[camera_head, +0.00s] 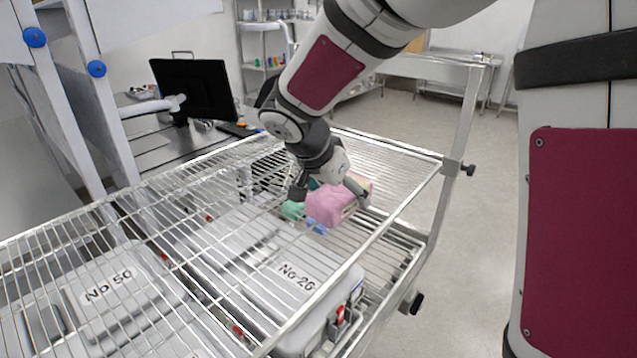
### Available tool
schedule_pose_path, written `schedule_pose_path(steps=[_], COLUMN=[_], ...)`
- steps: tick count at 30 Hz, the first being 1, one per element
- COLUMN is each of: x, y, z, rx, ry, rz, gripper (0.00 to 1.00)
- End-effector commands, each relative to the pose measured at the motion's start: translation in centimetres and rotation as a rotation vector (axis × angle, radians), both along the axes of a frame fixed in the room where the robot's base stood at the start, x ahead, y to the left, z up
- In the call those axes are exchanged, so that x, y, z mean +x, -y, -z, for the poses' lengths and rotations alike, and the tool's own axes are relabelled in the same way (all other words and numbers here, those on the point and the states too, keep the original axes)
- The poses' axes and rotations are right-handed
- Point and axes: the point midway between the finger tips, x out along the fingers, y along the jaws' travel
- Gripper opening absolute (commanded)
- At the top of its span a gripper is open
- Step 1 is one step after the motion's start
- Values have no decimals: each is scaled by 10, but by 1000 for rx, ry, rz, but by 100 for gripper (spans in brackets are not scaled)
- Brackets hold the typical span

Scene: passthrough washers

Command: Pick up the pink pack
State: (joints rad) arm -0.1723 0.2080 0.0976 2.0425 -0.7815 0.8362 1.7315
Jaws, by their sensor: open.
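The pink pack (329,204) sits on the wire rack (160,207), towards its right side. It looks soft and wrapped. A green pack (292,210) lies just left of it, and a blue item (316,227) shows below its front edge. My gripper (329,196) reaches down from above with its fingers apart, one near the green pack and one at the right side of the pink pack. I cannot tell whether either finger touches the pink pack. A tan bit (361,184) shows behind the pink pack, partly hidden by the gripper.
Grey lidded boxes labelled No 50 (107,290) and No 26 (296,277) sit below the wire rack. A rack post (456,150) stands at the right. A black monitor (194,89) stands on a bench behind. Bare rack wires lie to the left.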

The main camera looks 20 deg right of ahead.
Motion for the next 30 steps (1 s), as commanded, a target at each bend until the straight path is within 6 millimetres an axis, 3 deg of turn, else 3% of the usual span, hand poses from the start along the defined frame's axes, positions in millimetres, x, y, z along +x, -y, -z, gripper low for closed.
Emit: schedule_pose_path(steps=[9, 15, 18, 30], x=[2, 2, 2, 3], y=[3, 3, 3, 3], z=[6, 6, 6, -2], rx=[0, 0, -1, 0], ry=[0, 0, -1, 3], rz=[-1, -1, 0, 0], gripper=[86, 40, 24, 23])
